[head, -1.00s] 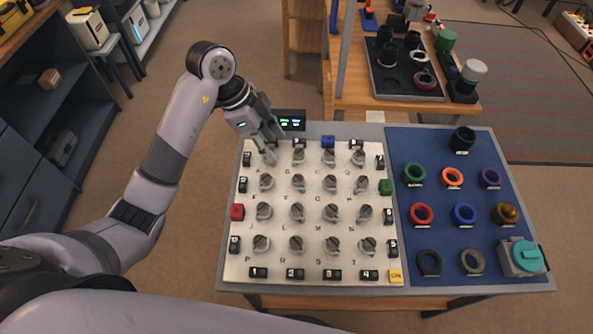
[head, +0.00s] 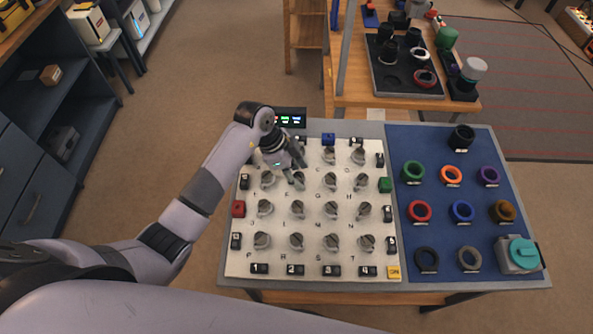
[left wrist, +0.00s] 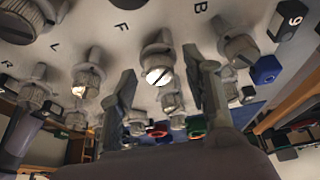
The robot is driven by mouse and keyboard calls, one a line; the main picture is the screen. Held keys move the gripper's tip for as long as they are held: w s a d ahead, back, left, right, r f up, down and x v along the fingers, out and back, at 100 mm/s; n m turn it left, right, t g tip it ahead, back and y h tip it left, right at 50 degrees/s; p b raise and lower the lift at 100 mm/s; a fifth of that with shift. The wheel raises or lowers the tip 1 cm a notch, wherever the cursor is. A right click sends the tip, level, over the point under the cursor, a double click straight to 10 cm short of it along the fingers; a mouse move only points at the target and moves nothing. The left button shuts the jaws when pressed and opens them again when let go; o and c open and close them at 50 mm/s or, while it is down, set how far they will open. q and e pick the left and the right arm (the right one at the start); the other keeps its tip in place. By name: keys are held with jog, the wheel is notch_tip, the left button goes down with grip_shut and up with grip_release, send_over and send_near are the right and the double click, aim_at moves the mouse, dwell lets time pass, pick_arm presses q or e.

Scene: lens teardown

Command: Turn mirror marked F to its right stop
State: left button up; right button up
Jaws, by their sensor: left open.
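The mirror marked F is a grey knob (left wrist: 158,66) with a bright face, next to the printed letter F in the left wrist view. In the head view the F knob (head: 299,183) is in the second row, second column, partly hidden by the gripper. My left gripper (head: 296,172) is open and comes down over it. In the left wrist view the two fingers (left wrist: 160,88) stand on either side of the F knob, with gaps visible. I cannot tell any contact or the knob's exact angle. My right gripper is not in view.
The white panel (head: 314,262) carries rows of similar knobs close around F. Red (head: 238,209), blue (head: 328,139), green (head: 385,185) and yellow (head: 394,272) blocks sit at its edges. A display (head: 291,118) stands behind. A blue mat (head: 437,190) with coloured rings lies right.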

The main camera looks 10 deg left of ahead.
pick_arm(q)
jog(key=shift+c, duration=0.5)
grip_shut()
